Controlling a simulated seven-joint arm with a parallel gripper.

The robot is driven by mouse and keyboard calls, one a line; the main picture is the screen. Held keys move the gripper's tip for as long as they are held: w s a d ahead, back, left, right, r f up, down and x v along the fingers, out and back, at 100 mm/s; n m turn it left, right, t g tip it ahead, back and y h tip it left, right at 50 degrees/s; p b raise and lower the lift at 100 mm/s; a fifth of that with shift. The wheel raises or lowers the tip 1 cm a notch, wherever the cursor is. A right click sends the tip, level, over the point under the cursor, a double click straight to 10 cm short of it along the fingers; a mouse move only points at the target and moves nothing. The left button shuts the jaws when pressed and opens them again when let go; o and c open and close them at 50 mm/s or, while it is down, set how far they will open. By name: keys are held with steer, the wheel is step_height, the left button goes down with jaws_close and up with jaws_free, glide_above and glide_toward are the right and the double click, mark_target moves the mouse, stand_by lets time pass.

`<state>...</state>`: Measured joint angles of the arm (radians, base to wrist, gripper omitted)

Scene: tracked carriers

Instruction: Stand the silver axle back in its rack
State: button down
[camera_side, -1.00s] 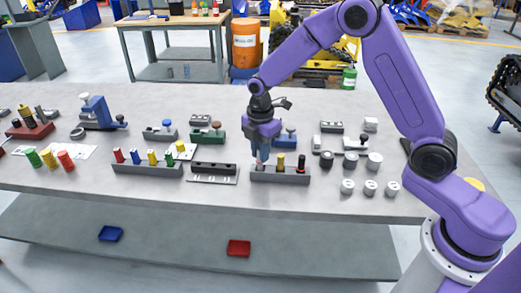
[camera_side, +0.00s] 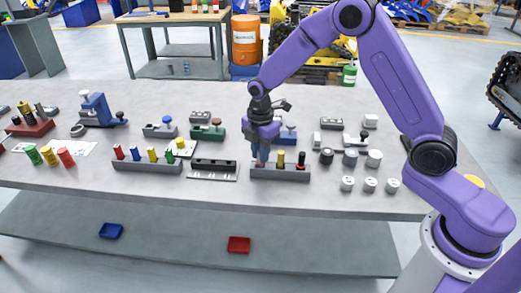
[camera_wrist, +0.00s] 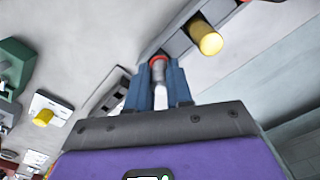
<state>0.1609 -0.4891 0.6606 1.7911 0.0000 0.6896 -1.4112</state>
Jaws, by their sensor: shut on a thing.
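My gripper (camera_side: 260,163) is over the left end of a grey rack (camera_side: 281,174) near the table's front edge. Its blue fingers (camera_wrist: 157,85) are shut on a silver axle (camera_wrist: 159,72), with a reddish ring at its far end in the wrist view. The axle looks upright and its lower end is at the rack's left end. I cannot tell how deep it sits, as the fingers hide most of it. A yellow axle (camera_side: 281,160) and a dark axle with a red band (camera_side: 301,160) stand in the same rack.
To the left are a dark empty-looking block (camera_side: 213,168) and another rack (camera_side: 146,167) with coloured pegs. Round grey parts (camera_side: 350,158) stand to the right. A blue-topped fixture (camera_side: 288,135) is close behind my gripper.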

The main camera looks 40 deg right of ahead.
steer(key=shift+c, duration=2.3)
jaws_free()
steer(key=shift+r, duration=0.1)
steer(key=shift+r, duration=3.4)
steer(key=shift+s, duration=0.1)
steer(key=s+a+r+m, duration=0.1)
steer(key=s+r+m, duration=0.15)
steer(key=s, duration=0.65)
steer(key=s+a+r+m, duration=0.1)
steer(key=s+r, duration=0.2)
steer(key=s, duration=0.5)
steer(key=s+d+m, duration=0.2)
steer(key=s+d, duration=0.1)
steer(key=s, duration=0.5)
steer(key=s+d+m, duration=0.2)
steer(key=s+d, duration=0.2)
steer(key=s, duration=0.4)
steer(key=shift+s, duration=0.35)
